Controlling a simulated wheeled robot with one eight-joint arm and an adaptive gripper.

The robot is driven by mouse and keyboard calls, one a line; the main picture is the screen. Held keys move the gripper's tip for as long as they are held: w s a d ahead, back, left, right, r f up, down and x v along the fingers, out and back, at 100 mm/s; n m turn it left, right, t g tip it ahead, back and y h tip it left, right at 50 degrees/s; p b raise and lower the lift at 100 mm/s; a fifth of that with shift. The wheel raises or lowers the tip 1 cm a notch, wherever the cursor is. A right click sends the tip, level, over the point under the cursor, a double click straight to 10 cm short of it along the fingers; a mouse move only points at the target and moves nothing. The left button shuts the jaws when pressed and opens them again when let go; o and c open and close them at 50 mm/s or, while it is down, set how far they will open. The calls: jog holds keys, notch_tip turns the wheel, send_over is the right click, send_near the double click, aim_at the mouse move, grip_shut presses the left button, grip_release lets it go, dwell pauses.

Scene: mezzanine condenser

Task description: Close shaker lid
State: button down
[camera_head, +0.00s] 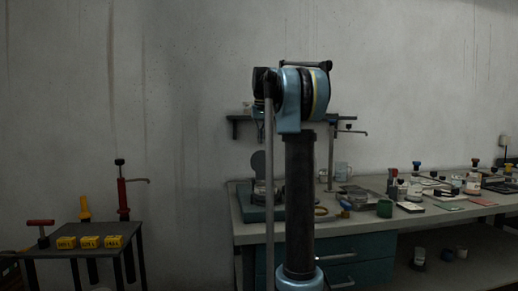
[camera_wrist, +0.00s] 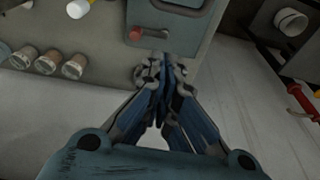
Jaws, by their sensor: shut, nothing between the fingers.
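The shaker, with a teal base (camera_head: 252,213), sits at the left end of the workbench in the head view. A round dark lid (camera_head: 258,163) stands raised above it, so it appears open. My arm hides the shaker's right side. In the wrist view, a teal body with a red knob (camera_wrist: 135,33) lies just beyond my fingertips at the top; it appears to be the shaker's base. Its lid is not clearly visible there. My gripper (camera_wrist: 161,75) is shut and empty, its fingertips near the front of this body; whether they touch it I cannot tell.
The workbench (camera_head: 240,239) carries jars, a green cup (camera_head: 384,208) and other items to the right. A small dark table with yellow boxes (camera_head: 89,242) and a red pump (camera_head: 123,192) stands left. In the wrist view, several jars (camera_wrist: 47,62) stand left; floor shows below the bench edge.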

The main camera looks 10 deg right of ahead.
aim_at(259, 153)
jog(key=shift+s+a+f, duration=0.15)
jog(key=shift+s+f, duration=0.15)
jog(key=shift+f, duration=0.9)
jog(key=shift+s+a+f, duration=0.2)
jog(key=shift+s+f, duration=0.05)
jog(key=shift+f, duration=1)
jog(key=shift+s+a+f, duration=0.15)
jog(key=shift+s+f, duration=0.15)
jog(key=shift+f, duration=0.9)
